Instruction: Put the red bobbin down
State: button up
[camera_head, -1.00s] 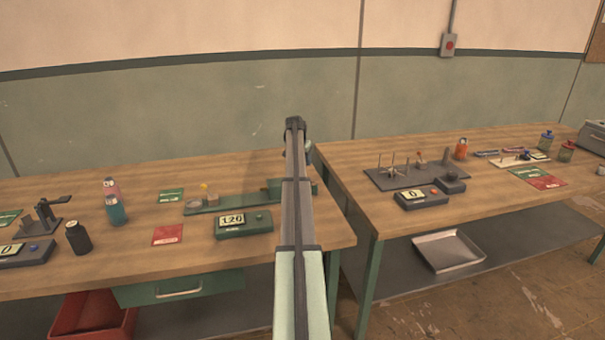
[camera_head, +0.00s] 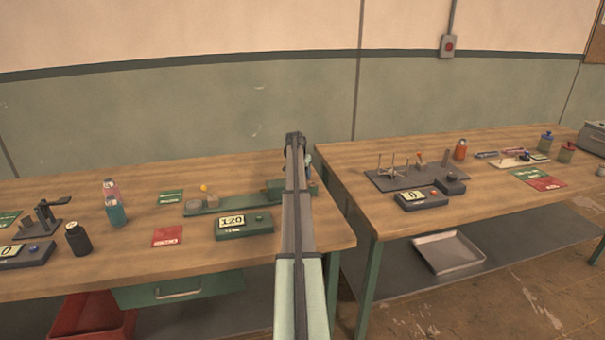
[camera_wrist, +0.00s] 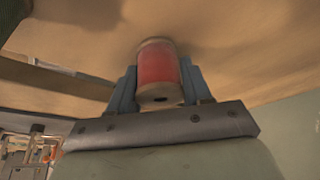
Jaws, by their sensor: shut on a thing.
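The red bobbin (camera_wrist: 158,66) shows in the wrist view, a red cylinder with tan ends, one with a dark hole. My gripper (camera_wrist: 160,78) is shut on it, one blue-grey finger on each side. A wooden surface (camera_wrist: 240,50) lies just beyond the bobbin's far end, with a shadow around it. I cannot tell whether they touch. In the head view my arm reaches over the right end of the left bench (camera_head: 300,236), and it hides the bobbin and most of the gripper.
A green-based device (camera_head: 232,203) and a display box reading 120 (camera_head: 244,226) stand left of my arm. On the right bench (camera_head: 345,165) are a grey peg board (camera_head: 385,182) and a display box reading 0 (camera_head: 422,200). A gap separates the benches.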

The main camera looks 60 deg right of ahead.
jog(key=o, duration=1)
jog(key=shift+o, duration=0.2)
jog(key=d+v, duration=0.1)
jog(key=v, duration=1.2)
jog(key=shift+r, duration=0.6)
